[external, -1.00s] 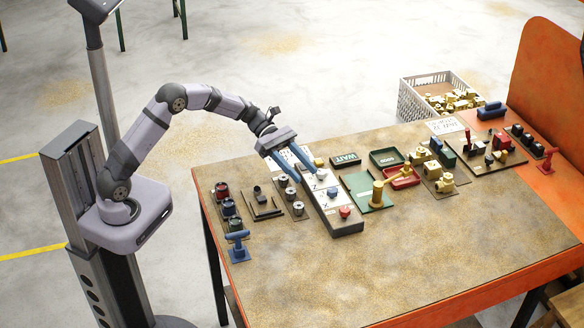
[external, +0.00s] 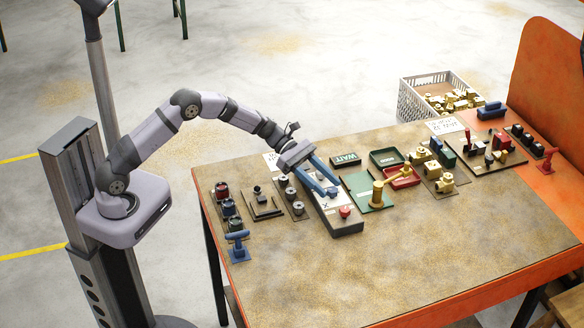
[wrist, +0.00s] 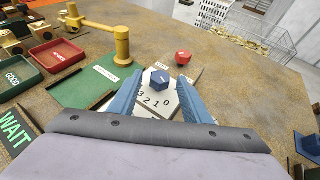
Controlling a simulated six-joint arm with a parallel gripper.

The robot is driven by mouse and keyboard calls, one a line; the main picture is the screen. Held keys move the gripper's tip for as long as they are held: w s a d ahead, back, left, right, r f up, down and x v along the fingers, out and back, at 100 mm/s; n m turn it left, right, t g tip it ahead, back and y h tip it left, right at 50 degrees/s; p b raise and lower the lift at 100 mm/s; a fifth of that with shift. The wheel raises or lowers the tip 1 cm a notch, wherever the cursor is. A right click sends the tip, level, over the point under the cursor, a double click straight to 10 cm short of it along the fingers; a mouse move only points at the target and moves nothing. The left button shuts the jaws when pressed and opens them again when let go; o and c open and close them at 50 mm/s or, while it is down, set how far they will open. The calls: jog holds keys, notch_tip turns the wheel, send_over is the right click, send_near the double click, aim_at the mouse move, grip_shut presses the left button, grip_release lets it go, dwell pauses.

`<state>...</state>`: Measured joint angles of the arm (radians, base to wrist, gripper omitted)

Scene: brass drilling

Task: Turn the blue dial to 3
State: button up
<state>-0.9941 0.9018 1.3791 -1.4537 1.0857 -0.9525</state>
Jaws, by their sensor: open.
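The blue dial (wrist: 159,80) is a faceted knob on a white panel (wrist: 188,100) in the wrist view. The printed numbers 3, 2, 1, 0 show on the near side of the dial. My gripper (wrist: 157,88) is open, with one blue finger on each side of the dial. I cannot tell whether either finger touches it. In the external view the dial (external: 332,191) shows at the tips of my gripper (external: 331,188), on the panel of a dark box (external: 349,228). A red knob (external: 345,211) sits nearer the box's front end; it also shows in the wrist view (wrist: 183,58).
A green mat with a brass post and arm (external: 377,194) stands right of the box. Small cylinders (external: 291,194) stand left. The table's front is clear.

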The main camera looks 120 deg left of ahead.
jog(key=shift+w+d+f, duration=0.1)
jog(key=shift+w+f, duration=0.1)
jog(key=shift+w, duration=0.2)
jog(key=c, duration=1.1)
jog(key=shift+o, duration=0.3)
jog(key=shift+w+a+r+m+g+h, duration=0.15)
jog(key=shift+m+g+h, duration=0.15)
jog(key=shift+m+h, duration=0.4)
jog(key=shift+a+f+m+g+h, duration=0.15)
jog(key=shift+m+g+h, duration=0.15)
jog(key=shift+m+h, duration=0.35)
jog(key=shift+r+h, duration=0.15)
jog(key=shift+h, duration=0.1)
jog(key=o, duration=1)
